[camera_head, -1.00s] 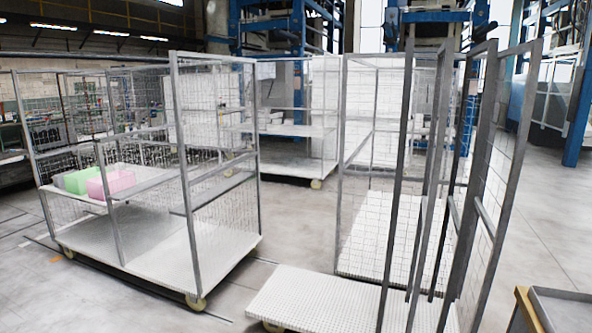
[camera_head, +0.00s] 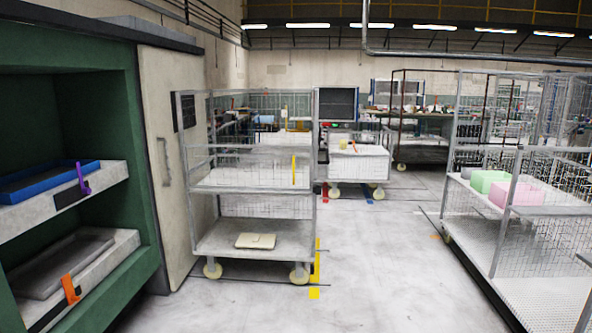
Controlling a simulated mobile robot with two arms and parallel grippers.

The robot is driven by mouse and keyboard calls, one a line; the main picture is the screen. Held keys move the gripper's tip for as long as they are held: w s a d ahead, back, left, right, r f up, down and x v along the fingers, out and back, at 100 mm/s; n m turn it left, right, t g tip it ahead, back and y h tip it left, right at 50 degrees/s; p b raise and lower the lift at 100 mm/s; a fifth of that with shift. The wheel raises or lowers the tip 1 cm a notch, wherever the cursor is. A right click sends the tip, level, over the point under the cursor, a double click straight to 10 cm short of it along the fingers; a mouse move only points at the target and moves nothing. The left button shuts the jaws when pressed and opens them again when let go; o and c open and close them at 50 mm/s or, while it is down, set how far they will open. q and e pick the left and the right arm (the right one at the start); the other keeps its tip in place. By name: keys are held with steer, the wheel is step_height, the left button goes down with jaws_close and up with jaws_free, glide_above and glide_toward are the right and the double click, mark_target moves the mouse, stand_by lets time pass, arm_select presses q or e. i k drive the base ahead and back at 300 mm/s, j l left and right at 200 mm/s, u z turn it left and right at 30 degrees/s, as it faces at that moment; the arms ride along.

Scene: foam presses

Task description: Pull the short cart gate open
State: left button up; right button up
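A grey wire-mesh cart (camera_head: 249,178) on cream wheels stands left of the middle. It has shelves, a half-height mesh front panel and a flat cream piece (camera_head: 256,241) on its bottom deck. A longer mesh cart (camera_head: 520,200) stands at the right, cut off by the picture edge, with green (camera_head: 489,181) and pink (camera_head: 515,194) bins on its shelf. I cannot tell which panel is the short cart gate. Neither of my grippers is in view.
A green cabinet (camera_head: 130,190) at the left holds a blue tray (camera_head: 45,183) and a grey tray (camera_head: 63,266). A cream door (camera_head: 168,130) stands beside it. A small white cart (camera_head: 358,165) is farther back. The middle floor (camera_head: 375,260) is clear.

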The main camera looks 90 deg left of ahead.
mark_target(231, 146)
steer(key=u, duration=3.15)
